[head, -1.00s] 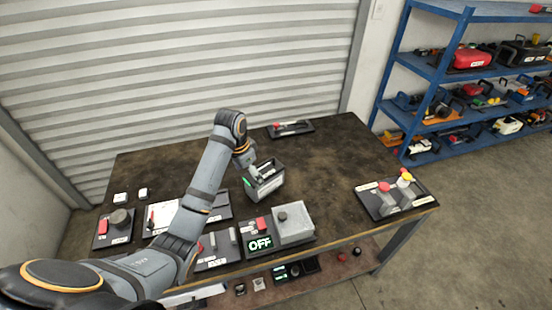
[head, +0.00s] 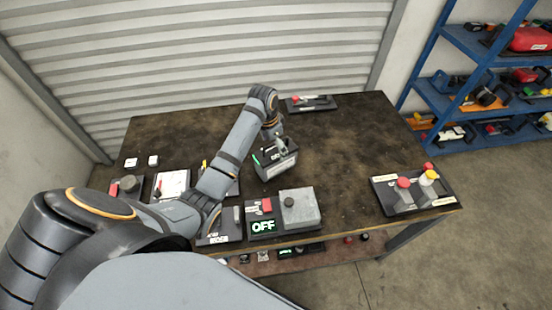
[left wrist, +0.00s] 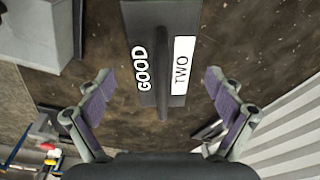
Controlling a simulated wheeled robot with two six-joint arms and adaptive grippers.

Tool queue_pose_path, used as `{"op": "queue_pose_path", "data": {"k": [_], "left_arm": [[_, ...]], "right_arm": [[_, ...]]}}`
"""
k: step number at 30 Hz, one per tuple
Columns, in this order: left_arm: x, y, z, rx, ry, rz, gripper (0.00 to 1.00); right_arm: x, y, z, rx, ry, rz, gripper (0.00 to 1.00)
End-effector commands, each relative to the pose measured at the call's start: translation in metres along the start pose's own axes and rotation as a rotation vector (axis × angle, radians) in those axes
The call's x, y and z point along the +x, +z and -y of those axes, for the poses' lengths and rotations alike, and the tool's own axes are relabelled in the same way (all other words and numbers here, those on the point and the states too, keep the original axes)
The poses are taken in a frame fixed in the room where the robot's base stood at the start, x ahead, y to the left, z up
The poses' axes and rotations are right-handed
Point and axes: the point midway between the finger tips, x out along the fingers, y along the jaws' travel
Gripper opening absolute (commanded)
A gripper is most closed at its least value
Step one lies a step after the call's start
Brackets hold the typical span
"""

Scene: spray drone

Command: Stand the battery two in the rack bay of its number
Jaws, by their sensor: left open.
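Battery two (head: 276,165) is a dark box with a top handle and a green mark, standing on the middle of the worktable. In the left wrist view its dark top (left wrist: 160,90) reads GOOD on one side of the handle and TWO on a white label. My left gripper (head: 275,136) is just over the battery in the head view. In the left wrist view its open fingers (left wrist: 160,82) are on either side of the handle, apart from it. I cannot make out a numbered rack bay. My right gripper is out of view.
A panel reading OFF (head: 263,226) with a grey box (head: 299,208) stands at the front of the table. A board with red and yellow knobs (head: 412,192) is at the right, and a dark tray (head: 312,103) at the back. The table between them is clear.

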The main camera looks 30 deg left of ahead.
Motion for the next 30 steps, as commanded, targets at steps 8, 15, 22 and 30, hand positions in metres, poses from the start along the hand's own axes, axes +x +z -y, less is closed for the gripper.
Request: {"op": "queue_pose_path", "data": {"k": [8,15,22,30], "left_arm": [[0.042,-0.001,0.002,-0.001,0.003,0.003,0.92],[0.051,-0.001,0.002,0.001,0.001,0.001,0.92],[0.051,-0.001,0.002,0.000,0.001,0.001,0.69],[0.051,-0.001,0.002,0.000,0.001,0.001,0.33]], "right_arm": [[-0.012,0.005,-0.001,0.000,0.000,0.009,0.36],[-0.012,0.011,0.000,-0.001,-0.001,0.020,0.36],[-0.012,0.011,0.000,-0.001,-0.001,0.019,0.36],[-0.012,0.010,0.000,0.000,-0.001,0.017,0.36]]}}
